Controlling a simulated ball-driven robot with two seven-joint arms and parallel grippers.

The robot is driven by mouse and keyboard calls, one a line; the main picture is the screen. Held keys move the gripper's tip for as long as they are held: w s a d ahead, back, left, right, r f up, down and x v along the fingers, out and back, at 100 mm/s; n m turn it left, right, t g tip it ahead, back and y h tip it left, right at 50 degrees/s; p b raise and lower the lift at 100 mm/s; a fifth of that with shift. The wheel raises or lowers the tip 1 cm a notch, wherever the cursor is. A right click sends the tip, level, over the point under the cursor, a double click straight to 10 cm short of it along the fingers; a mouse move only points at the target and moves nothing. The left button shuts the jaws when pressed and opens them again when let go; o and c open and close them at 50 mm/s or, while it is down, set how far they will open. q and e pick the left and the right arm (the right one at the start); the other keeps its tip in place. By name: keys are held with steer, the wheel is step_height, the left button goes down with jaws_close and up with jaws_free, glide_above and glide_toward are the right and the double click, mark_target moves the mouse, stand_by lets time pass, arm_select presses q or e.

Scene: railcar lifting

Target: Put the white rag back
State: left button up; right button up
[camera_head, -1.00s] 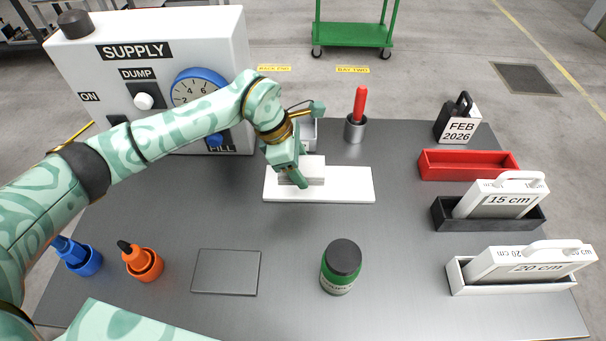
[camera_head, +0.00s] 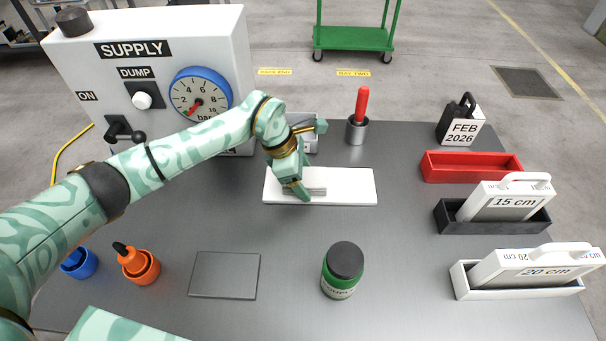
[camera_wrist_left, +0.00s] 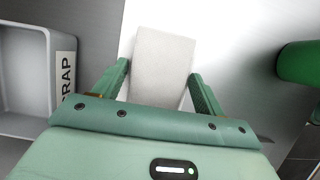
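The white rag (camera_head: 318,181) is a pale, flat folded block lying on a white rectangular pad (camera_head: 350,187) in the middle of the table. It also shows in the left wrist view (camera_wrist_left: 162,62), over the pad (camera_wrist_left: 215,25). My left gripper (camera_head: 299,190) is down at the rag's left end. In the left wrist view its two fingers (camera_wrist_left: 158,82) stand wide apart, one on each side of the rag. I cannot tell whether they touch it. My right gripper is not in view.
A grey scrap bin (camera_wrist_left: 22,70) and a cup with a red-handled tool (camera_head: 357,130) stand behind the pad. A green jar (camera_head: 342,272) and a dark flat plate (camera_head: 225,276) are in front. Trays line the right side; the supply box (camera_head: 150,70) stands back left.

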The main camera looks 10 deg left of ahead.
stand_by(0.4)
arm_select(q)
steer(key=shift+w+a+r, duration=0.1)
steer(key=shift+r, duration=0.25)
steer(key=p+v, duration=0.2)
steer(key=v, duration=0.9)
steer(key=shift+r, duration=0.25)
